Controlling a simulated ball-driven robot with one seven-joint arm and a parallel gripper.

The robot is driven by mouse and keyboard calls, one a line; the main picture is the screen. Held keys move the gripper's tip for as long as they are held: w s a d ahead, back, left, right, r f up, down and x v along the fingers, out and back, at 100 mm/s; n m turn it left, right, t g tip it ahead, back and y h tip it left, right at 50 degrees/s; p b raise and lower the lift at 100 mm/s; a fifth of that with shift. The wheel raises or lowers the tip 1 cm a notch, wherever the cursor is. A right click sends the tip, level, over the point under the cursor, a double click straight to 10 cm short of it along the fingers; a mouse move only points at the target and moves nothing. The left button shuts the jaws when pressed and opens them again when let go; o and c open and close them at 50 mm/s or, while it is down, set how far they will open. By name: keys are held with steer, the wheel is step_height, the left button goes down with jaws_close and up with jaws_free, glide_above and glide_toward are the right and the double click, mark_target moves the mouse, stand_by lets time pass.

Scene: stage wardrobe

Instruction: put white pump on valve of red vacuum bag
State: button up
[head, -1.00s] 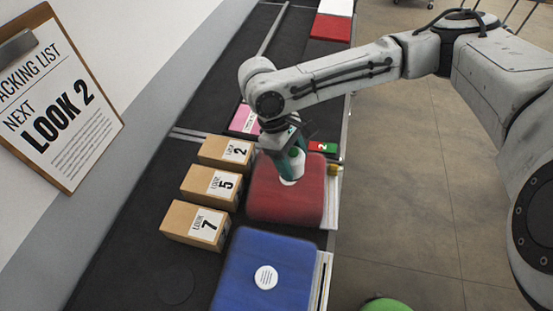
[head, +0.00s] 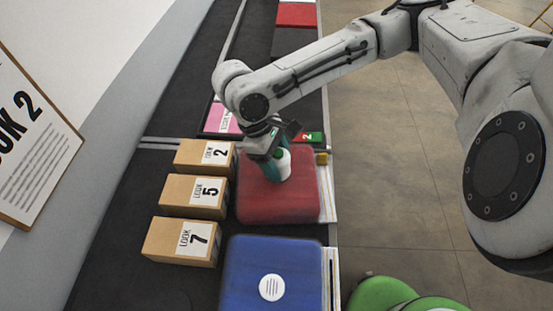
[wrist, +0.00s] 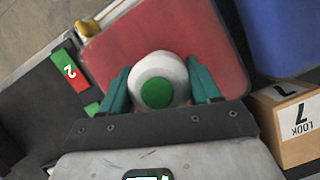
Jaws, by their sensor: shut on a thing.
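The red vacuum bag (head: 285,208) lies on the dark table and also fills the top middle of the wrist view (wrist: 135,42). My gripper (head: 272,168) is shut on the white pump (head: 283,160), over the far half of the bag. In the wrist view, the teal fingers of my gripper (wrist: 160,88) stand on both sides of the pump (wrist: 159,66), which has a round green top. The valve of the red bag is not visible; the pump and fingers cover that part. I cannot tell whether the pump touches the bag.
A blue bag (head: 250,265) with a white round disc (head: 272,287) lies nearer. Cardboard boxes marked 2 (head: 190,157), 5 (head: 180,192) and 7 (head: 165,238) stand left. A red-green tag marked 2 (head: 308,138) lies behind. Open floor is right.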

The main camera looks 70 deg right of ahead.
steer(key=o, duration=1.3)
steer(key=v, duration=1.2)
